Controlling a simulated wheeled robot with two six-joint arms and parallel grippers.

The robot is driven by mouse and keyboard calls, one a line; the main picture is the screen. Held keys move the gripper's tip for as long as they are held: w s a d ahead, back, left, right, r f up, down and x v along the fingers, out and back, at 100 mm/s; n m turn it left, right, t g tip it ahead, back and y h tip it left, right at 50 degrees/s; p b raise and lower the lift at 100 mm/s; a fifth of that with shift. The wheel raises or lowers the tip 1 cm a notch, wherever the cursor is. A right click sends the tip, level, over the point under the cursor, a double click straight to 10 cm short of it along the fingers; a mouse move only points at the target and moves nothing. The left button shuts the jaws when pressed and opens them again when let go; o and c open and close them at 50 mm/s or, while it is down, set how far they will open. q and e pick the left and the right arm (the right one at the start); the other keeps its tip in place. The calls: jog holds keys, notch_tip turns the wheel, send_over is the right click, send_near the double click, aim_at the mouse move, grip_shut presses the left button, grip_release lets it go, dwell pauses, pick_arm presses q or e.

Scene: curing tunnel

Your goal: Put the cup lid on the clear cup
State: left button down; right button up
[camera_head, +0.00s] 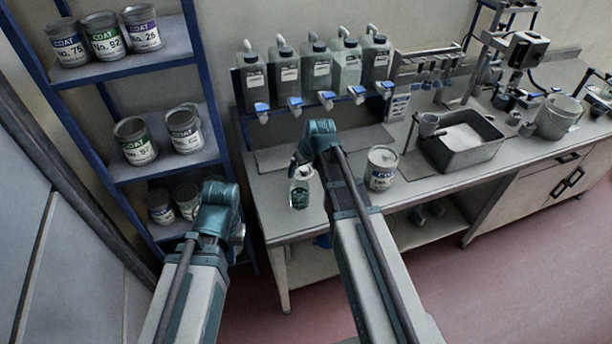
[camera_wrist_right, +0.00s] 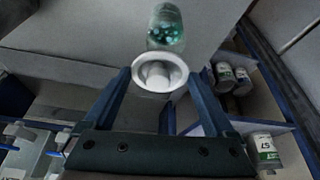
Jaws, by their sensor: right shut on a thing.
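The cup lid (camera_wrist_right: 176,82), a white round piece with a raised centre, sits between the two blue fingers of my right gripper (camera_wrist_right: 158,75) in the right wrist view. The gripper is shut on it. The clear cup (camera_wrist_right: 166,26), with green bits inside, shows just beyond the lid; I cannot tell whether they touch. In the head view the clear cup (camera_head: 299,194) stands upright near the table's left front edge, and my right gripper (camera_head: 297,167) is right above it. The lid is hard to make out there. My left gripper (camera_head: 237,236) is off the table, its fingers mostly hidden.
A white labelled can (camera_head: 382,168) stands to the right of the cup on the table. Several bottles (camera_head: 286,74) line the rack behind. A grey basin (camera_head: 464,141) is further right. A blue shelf (camera_head: 160,158) with paint cans stands at left.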

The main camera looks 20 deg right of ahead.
jog(key=shift+w+a+r, duration=0.2)
jog(key=shift+w+a, duration=0.1)
jog(key=shift+a, duration=0.15)
pick_arm(q)
jog(key=shift+s+a+r, duration=0.1)
jog(key=shift+a, duration=0.2)
pick_arm(e)
jog(key=shift+f, duration=0.1)
jog(key=shift+f, duration=0.1)
